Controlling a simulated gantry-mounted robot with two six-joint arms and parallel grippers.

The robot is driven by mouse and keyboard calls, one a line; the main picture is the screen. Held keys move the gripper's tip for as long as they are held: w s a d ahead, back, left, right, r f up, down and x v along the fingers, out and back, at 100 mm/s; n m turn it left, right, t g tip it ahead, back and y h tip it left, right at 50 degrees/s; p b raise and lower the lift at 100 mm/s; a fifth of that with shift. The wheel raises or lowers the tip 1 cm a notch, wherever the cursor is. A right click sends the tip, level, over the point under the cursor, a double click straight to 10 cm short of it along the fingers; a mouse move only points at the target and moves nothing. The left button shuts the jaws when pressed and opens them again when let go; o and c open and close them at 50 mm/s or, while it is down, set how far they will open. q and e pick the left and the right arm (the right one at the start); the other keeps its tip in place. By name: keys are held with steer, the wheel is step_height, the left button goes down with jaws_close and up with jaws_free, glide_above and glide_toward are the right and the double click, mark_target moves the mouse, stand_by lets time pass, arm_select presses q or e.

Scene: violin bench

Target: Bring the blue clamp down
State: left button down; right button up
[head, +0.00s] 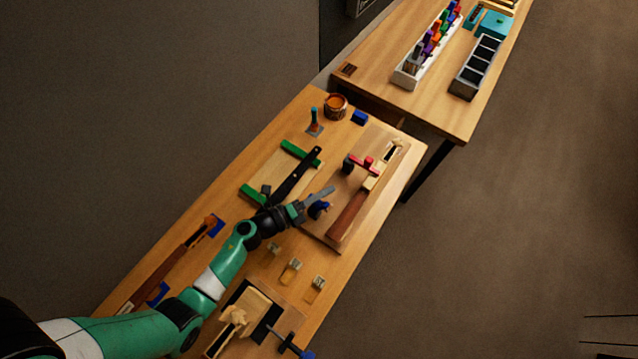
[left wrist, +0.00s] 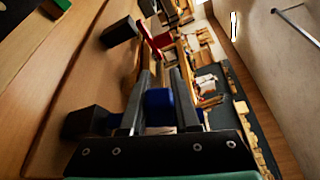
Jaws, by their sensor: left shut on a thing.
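The blue clamp (head: 318,208) is at my left gripper (head: 318,196), beside the violin neck (head: 348,215) on its wooden board. In the left wrist view, the left gripper's fingers (left wrist: 160,90) are shut on the clamp's blue part (left wrist: 159,108). A black block (left wrist: 88,121) shows left of the fingers there; I cannot tell for certain that it belongs to the clamp. The arm hides much of the clamp in the head view, and any gap between clamp and board is unclear. My right gripper is in neither view.
A red clamp (head: 362,162) sits across the neck farther up, near my left gripper. A black fingerboard (head: 298,172) lies over green-ended supports to the left. Small blocks (head: 291,270) stand nearer. A second table (head: 435,110) holds a rack of coloured-handled tools (head: 407,82).

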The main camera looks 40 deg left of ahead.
arm_select(q)
steer(key=shift+w+d+f+m+g+y+p, duration=0.1)
steer(key=shift+d+f+m+g+y+p, duration=0.3)
steer(key=shift+d+m+y+p, duration=0.7)
steer(key=shift+w+d+f+m+g+y+p, duration=0.1)
steer(key=shift+d+f+m+g+y+p, duration=0.3)
steer(key=shift+m, duration=1.25)
steer(key=shift+w+d+f+m+g+y+p, duration=0.1)
steer(key=shift+d+f+m+g+y+p, duration=0.35)
steer(key=shift+d+m+p, duration=0.6)
steer(key=shift+f+m+y, duration=0.6)
steer(key=shift+m+y, duration=0.15)
steer(key=shift+m, duration=0.45)
steer(key=shift+f, duration=0.1)
steer(key=c, duration=0.6)
jaws_free()
steer(key=shift+c, duration=0.2)
